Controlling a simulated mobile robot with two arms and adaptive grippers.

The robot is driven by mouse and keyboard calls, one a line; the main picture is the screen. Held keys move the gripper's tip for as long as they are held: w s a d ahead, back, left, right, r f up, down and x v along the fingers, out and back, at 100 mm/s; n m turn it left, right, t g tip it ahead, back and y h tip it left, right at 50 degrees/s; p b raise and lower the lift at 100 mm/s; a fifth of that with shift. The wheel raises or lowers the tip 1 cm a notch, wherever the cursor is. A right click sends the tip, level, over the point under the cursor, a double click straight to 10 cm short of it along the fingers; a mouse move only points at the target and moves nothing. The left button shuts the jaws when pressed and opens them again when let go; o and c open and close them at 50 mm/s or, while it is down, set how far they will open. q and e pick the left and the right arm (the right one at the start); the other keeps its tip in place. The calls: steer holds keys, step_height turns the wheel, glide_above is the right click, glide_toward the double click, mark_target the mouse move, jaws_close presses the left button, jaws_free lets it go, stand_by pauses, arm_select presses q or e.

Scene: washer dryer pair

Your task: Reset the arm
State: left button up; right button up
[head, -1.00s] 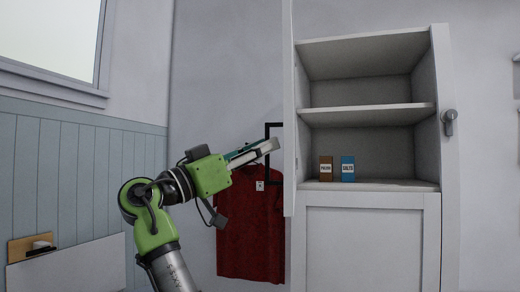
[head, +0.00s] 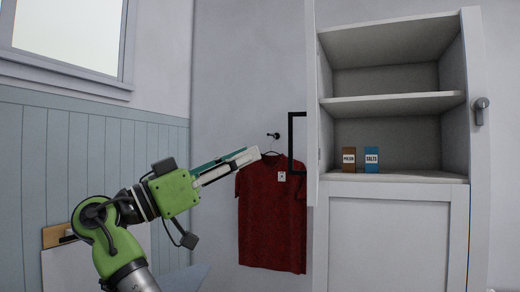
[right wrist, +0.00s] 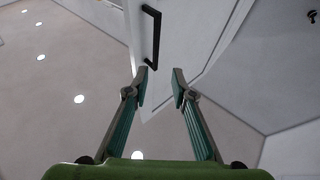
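My right arm is green and grey and comes up from the lower left of the head view. Its right gripper (head: 246,158) points up and right, in front of the wall and beside the red shirt. In the right wrist view the two teal-lined fingers (right wrist: 160,84) stand apart with nothing between them. The cabinet's open door (head: 312,100) is seen nearly edge-on, with a black handle (head: 292,142) to the right of the gripper tip in the head view. The handle (right wrist: 152,38) also shows beyond the fingers. My left gripper is not in view.
An open white cabinet (head: 395,178) stands at the right. A brown box (head: 349,160) and a blue box (head: 371,160) sit on its lower shelf. The red shirt (head: 272,215) hangs on the wall. A window (head: 66,35) is at the upper left.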

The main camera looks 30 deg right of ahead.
steer(key=shift+s+a+f, duration=0.1)
steer(key=shift+a+f, duration=0.1)
steer(key=shift+a, duration=0.25)
